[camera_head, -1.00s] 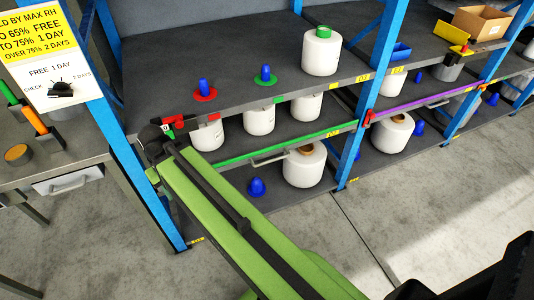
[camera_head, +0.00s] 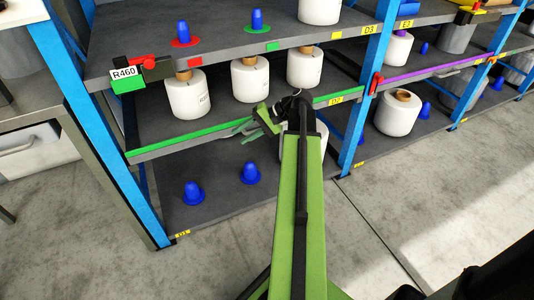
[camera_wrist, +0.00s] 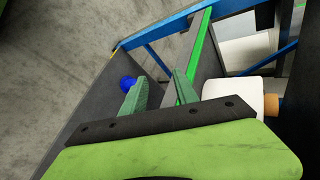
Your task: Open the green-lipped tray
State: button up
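The green-lipped tray (camera_head: 190,139) is the middle shelf level, with a bright green strip along its front edge. White bobbins (camera_head: 250,79) stand on it in a row. It looks flush with the rack. In the wrist view its green lip (camera_wrist: 201,48) runs upward from between my fingers. My gripper (camera_head: 256,124) is at the front edge, around the middle of the lip, where it covers the tray's handle. In the wrist view my gripper (camera_wrist: 160,92) has its two green fingers apart, with a grey bar-like edge between them. I cannot tell whether they touch the handle.
Blue uprights (camera_head: 359,100) bound the bay. Blue cones (camera_head: 193,193) stand on the bottom shelf, and a white bobbin there is mostly behind my arm. The floor (camera_head: 400,190) in front is clear.

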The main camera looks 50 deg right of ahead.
jog(key=s+d+f+m+t+h+b, duration=0.15)
jog(key=s+d+t+b, duration=0.3)
jog(key=s+d, duration=0.45)
jog(key=s+d+f+m+t+b, duration=0.1)
jog(key=s+d+m+t+b, duration=0.2)
jog(key=s+d+b, duration=0.55)
jog(key=d+x, duration=0.1)
jog(key=x, duration=0.5)
jog(key=p+x, duration=0.1)
jog(key=x, duration=0.5)
jog(key=w+d+x, duration=0.1)
jog(key=x, duration=0.5)
jog(key=shift+w+d+f+p, duration=0.1)
jog(key=shift+w+d+p, duration=0.15)
jog(key=shift+p, duration=0.1)
grip_shut()
